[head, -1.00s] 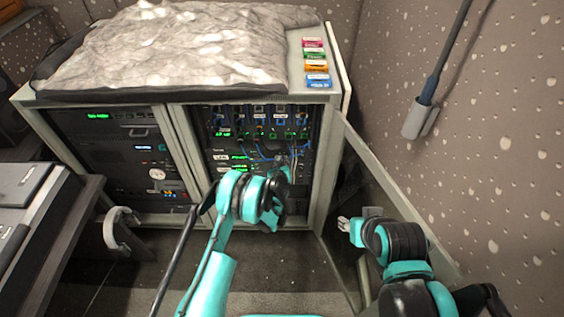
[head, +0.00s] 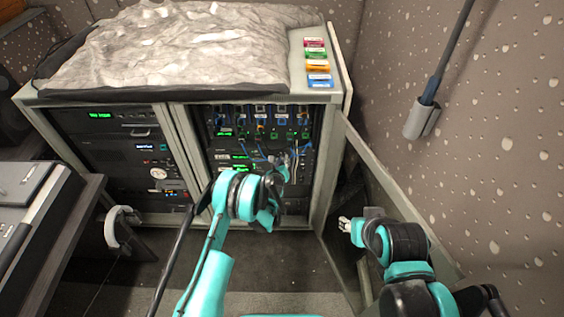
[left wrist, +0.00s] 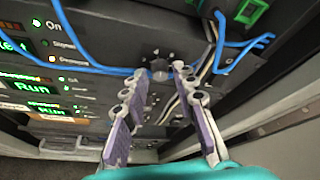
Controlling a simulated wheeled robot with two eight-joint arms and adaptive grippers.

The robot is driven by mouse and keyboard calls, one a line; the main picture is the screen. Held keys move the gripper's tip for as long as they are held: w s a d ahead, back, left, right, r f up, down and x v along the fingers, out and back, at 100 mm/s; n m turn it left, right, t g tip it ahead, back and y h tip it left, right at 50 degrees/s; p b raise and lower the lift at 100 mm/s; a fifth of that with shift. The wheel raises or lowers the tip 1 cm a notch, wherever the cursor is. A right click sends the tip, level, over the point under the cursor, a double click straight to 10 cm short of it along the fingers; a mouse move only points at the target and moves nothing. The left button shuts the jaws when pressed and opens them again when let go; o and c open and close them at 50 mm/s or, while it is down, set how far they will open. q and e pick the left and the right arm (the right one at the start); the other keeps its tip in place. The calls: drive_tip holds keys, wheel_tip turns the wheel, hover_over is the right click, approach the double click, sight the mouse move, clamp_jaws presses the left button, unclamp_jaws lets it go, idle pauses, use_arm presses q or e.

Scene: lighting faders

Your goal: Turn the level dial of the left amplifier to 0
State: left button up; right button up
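A dark round dial (left wrist: 160,66) with a grey lower part shows in the left wrist view on a black equipment panel. I cannot tell from any label whether it belongs to the left amplifier. My left gripper (left wrist: 159,73) is open, its two purple-and-grey fingers apart, with the tips on either side of the dial's lower part. Whether they touch it is unclear. In the head view my left wrist hides the dial and most of this gripper. My right gripper (head: 345,224) is low beside the open cabinet door, away from the panel; its finger gap is too small to judge.
Blue cables (left wrist: 90,62) cross the panel close to the left fingers. The cabinet (head: 184,150) has another equipment bay on the left. Its open door (head: 385,190) stands at the right. A grey crumpled cover (head: 190,45) and coloured labels (head: 317,66) lie on top.

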use_arm(q)
drive_tip(key=shift+r, duration=0.1)
wheel_tip(320, 180, up, 10)
idle(0.6)
drive_tip(key=shift+f, duration=0.2)
drive_tip(key=s+f+m+y+p, duration=0.2)
drive_tip(key=s+f+m, duration=0.2)
drive_tip(key=s+f, duration=0.25)
drive_tip(key=x, duration=0.2)
drive_tip(key=b+x, duration=0.1)
drive_tip(key=x, duration=0.2)
drive_tip(key=b+x, duration=0.1)
drive_tip(key=x, duration=0.1)
drive_tip(key=shift+w+d+f, duration=0.25)
drive_tip(key=shift+w+f, duration=0.05)
drive_tip(key=shift+w, duration=0.05)
